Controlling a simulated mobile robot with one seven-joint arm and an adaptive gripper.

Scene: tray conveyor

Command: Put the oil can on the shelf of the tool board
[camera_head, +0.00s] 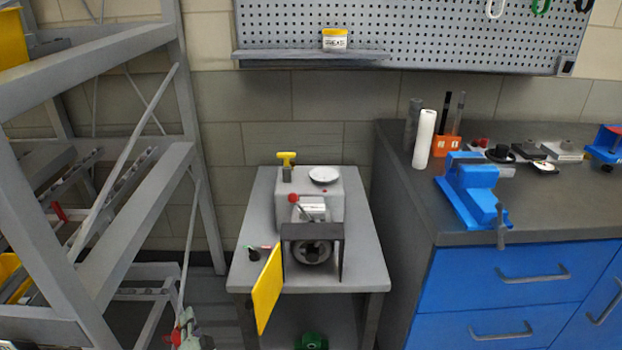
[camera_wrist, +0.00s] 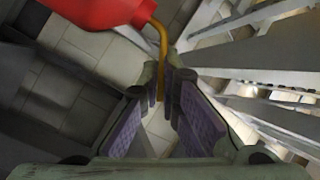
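The red oil can (camera_wrist: 95,12) is at the top left of the wrist view, partly cut off by the frame edge. Its thin brass spout (camera_wrist: 162,40) bends down to between my fingertips. My gripper (camera_wrist: 165,88) appears closed on this spout, with purple finger pads close together at the tips; the floor shows behind. In the head view my gripper (camera_head: 188,332) is at the bottom edge, left of the small table, with a bit of red beside it. The tool board (camera_head: 420,30) hangs on the back wall. Its grey shelf (camera_head: 280,55) runs along the lower left.
A white jar with a yellow lid (camera_head: 335,39) stands on the shelf's right half; the left half is clear. A small grey table (camera_head: 262,215) with a machine stands below. A metal rack (camera_head: 100,60) is at left, a workbench with a blue vise (camera_head: 472,185) at right.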

